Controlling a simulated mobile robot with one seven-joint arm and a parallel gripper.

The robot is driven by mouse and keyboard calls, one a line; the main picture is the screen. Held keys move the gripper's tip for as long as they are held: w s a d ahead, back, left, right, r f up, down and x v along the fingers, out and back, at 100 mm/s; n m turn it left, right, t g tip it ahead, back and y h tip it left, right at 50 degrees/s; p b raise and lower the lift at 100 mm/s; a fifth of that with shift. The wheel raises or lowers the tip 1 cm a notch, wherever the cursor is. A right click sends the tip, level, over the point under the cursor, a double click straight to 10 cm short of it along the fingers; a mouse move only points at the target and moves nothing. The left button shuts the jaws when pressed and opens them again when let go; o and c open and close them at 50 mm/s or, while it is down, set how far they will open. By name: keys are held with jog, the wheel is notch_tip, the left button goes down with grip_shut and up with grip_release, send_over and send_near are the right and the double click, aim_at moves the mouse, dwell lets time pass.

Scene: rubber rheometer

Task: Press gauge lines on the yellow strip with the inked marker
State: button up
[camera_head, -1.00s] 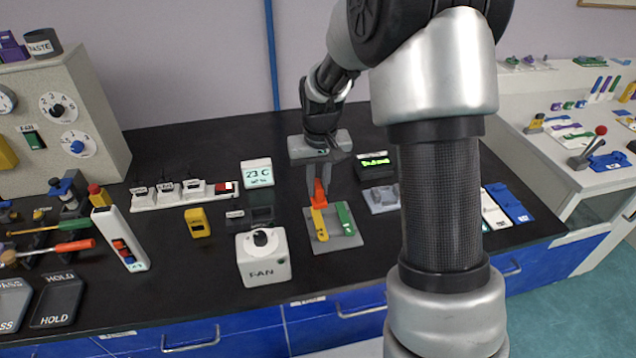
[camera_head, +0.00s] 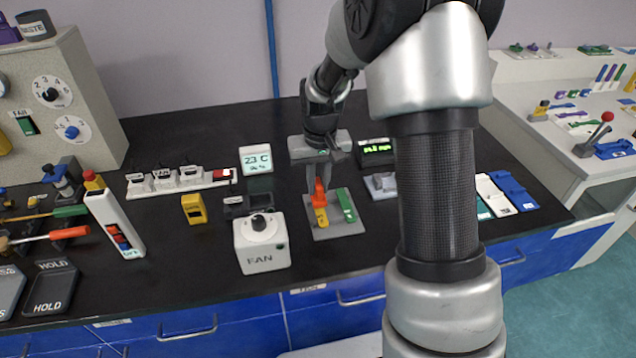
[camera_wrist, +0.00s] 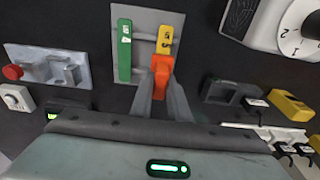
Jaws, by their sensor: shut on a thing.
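My gripper (camera_head: 319,186) is shut on the orange inked marker (camera_head: 320,194) and points down at the grey plate (camera_head: 329,233). The marker also shows between the fingers in the wrist view (camera_wrist: 160,80). The yellow strip (camera_head: 321,217) lies on the plate, left of a green strip (camera_head: 346,205) in the head view. The marker is over the far end of the yellow strip and hides part of it. In the wrist view the yellow strip (camera_wrist: 165,38) extends beyond the marker tip. I cannot tell whether the marker touches it, and no lines are clear.
A white FAN box (camera_head: 261,244) stands close to the plate's left front. A yellow device (camera_head: 194,209) is farther left. A grey fixture (camera_head: 381,186) and a green-lit display (camera_head: 376,150) are at right. Bare black bench lies in front of the plate.

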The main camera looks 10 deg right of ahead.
jog(key=shift+f+b, duration=0.35)
jog(key=shift+f, duration=0.25)
dwell(1.5)
jog(key=shift+r+p, duration=2.5)
jog(key=shift+r, duration=1.1)
